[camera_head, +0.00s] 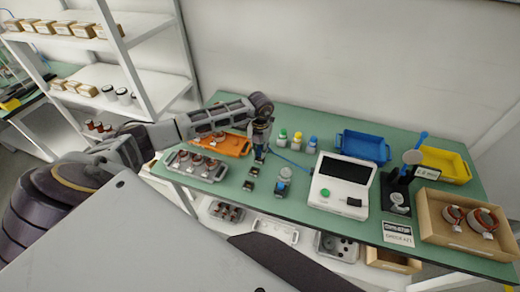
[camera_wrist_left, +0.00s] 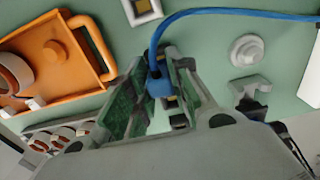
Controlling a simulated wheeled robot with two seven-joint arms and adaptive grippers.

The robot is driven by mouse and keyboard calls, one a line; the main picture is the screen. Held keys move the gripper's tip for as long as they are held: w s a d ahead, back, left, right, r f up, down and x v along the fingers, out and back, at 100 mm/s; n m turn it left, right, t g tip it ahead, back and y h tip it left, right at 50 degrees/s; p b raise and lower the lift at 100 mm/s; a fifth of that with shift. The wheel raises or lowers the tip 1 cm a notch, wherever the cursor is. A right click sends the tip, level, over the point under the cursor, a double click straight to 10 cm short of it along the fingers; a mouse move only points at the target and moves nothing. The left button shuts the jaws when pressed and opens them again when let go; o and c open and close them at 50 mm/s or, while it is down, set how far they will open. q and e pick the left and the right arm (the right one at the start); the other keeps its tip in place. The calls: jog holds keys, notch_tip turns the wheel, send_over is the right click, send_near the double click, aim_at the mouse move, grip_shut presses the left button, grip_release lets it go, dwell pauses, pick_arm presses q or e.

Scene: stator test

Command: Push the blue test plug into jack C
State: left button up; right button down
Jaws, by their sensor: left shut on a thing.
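My left gripper (camera_head: 260,154) points down over the left-middle of the green table. In the left wrist view it (camera_wrist_left: 160,95) is shut on the blue test plug (camera_wrist_left: 158,86), which sits between the two fingers. The plug's blue cable (camera_wrist_left: 215,12) arcs up and to the right; in the head view the cable (camera_head: 288,160) runs toward the white tester (camera_head: 341,185). My right gripper is not in view.
An orange tray (camera_head: 236,145) and a grey tray (camera_head: 184,168) with stators lie left of the gripper. Small bottles (camera_head: 297,141) stand behind right. A blue tray (camera_head: 363,147) and wooden box (camera_head: 435,227) are farther right.

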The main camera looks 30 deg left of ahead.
pick_arm(q)
jog(key=shift+f, duration=0.15)
dwell(0.9)
jog(key=shift+f+b, duration=0.25)
jog(key=shift+b, duration=0.15)
dwell(0.6)
jog(key=shift+f+b, duration=0.3)
jog(key=shift+f, duration=0.05)
jog(key=shift+f, duration=0.25)
dwell(0.4)
jog(key=o, duration=1)
